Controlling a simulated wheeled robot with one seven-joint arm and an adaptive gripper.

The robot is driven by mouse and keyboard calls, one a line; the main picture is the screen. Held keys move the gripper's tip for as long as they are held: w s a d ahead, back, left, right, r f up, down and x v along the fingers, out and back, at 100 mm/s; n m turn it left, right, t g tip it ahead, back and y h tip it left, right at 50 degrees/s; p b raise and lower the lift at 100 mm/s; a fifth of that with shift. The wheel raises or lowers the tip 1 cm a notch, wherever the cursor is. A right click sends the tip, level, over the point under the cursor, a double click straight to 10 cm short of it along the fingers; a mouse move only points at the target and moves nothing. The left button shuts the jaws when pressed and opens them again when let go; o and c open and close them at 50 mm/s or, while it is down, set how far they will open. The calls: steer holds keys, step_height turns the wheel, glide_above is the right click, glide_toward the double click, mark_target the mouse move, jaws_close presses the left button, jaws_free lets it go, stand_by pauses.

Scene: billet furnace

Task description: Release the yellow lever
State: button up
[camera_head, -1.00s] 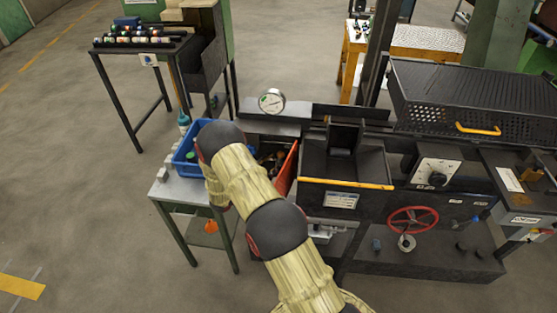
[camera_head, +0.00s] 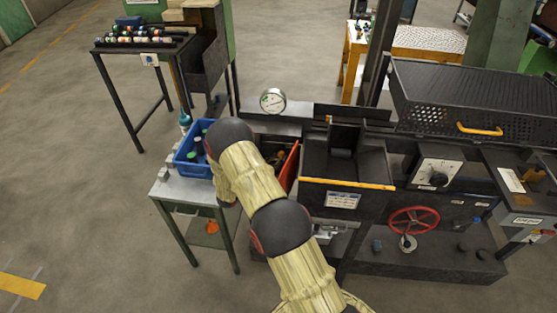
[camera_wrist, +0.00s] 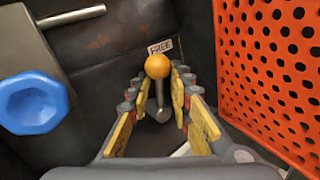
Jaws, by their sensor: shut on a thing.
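In the wrist view, the yellow lever shows as an orange-yellow ball knob (camera_wrist: 158,66) on a short metal stem. A small label reading "FREE" (camera_wrist: 160,47) is just behind the knob. My gripper (camera_wrist: 163,88) has its yellow-padded fingers on both sides of the lever, closed on its stem, with the ball showing at the fingertips. In the head view, my arm hides the gripper, and I cannot make out the lever.
A blue knob (camera_wrist: 33,103) stands close left of my gripper, with a metal rod (camera_wrist: 70,15) above. An orange perforated wall (camera_wrist: 270,70) is close on the right. The head view shows a blue bin (camera_head: 186,165), a gauge (camera_head: 273,101) and a red handwheel (camera_head: 414,220).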

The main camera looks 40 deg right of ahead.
jaws_close()
stand_by(0.3)
steer(key=shift+s+d+r+m+y, duration=0.15)
steer(key=shift+s+d+m+y, duration=0.15)
steer(key=shift+m+y, duration=0.3)
steer(key=shift+s+d+f+m+y, duration=0.3)
steer(key=shift+m+y, duration=0.3)
steer(key=shift+m, duration=0.3)
steer(key=shift+t, duration=0.3)
steer(key=o, duration=0.7)
jaws_free()
steer(key=shift+s, duration=0.1)
steer(key=shift+c, duration=0.2)
